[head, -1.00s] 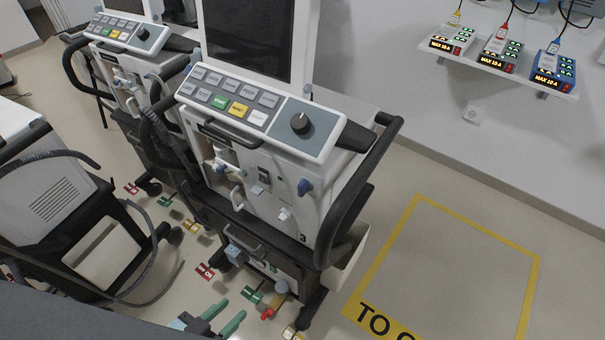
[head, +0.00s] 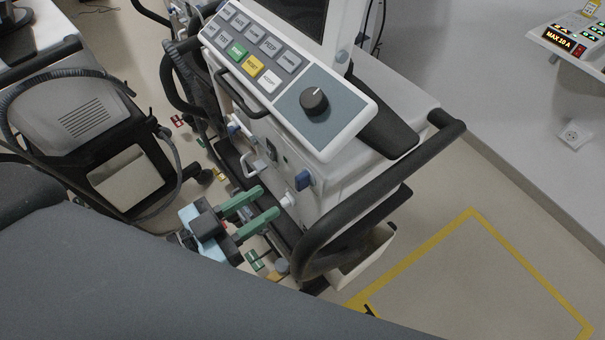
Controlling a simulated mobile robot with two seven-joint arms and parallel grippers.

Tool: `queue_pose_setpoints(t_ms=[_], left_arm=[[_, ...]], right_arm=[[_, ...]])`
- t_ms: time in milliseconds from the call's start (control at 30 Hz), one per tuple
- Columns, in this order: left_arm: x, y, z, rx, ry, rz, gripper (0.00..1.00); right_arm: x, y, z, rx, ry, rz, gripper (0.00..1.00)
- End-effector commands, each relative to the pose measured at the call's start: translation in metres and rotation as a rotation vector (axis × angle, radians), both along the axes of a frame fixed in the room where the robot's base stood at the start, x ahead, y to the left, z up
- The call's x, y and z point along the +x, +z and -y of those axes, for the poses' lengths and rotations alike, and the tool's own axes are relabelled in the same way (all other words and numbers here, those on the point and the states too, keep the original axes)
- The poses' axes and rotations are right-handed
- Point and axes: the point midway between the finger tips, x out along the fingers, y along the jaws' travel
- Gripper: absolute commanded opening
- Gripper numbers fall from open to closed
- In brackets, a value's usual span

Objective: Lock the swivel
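The ventilator (head: 345,165) stands on a wheeled cart in the middle of the head view. By the cart's base, a green pedal (head: 256,262) shows low down, partly hidden. I cannot tell which part is the swivel lock or how it is set. My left gripper (head: 269,201) has green fingers, spread apart with nothing visible between them. It is in front of the ventilator's lower front, left of the white knob. My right gripper is out of view.
A black push handle (head: 385,190) curves along the ventilator's right side. Another grey machine (head: 75,110) with hoses stands at left. A wall shelf holds a lit device (head: 565,42). A red pedal (head: 177,121) lies farther back.

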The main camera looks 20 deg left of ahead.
Motion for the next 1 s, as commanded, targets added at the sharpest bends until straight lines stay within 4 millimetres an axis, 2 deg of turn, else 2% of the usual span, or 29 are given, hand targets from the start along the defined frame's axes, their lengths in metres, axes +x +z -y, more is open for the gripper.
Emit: queue_pose_setpoints(t_ms=[267,700,1000], left_arm=[[0.005,0.001,0.002,-0.002,0.003,0.003,0.34],[0.053,0.003,0.034,-0.003,0.003,0.004,0.34],[0.065,0.001,0.043,0.0,0.001,0.001,0.34]], right_arm=[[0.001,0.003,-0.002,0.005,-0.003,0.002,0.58],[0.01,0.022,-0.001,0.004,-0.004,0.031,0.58],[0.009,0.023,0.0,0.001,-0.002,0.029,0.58]])
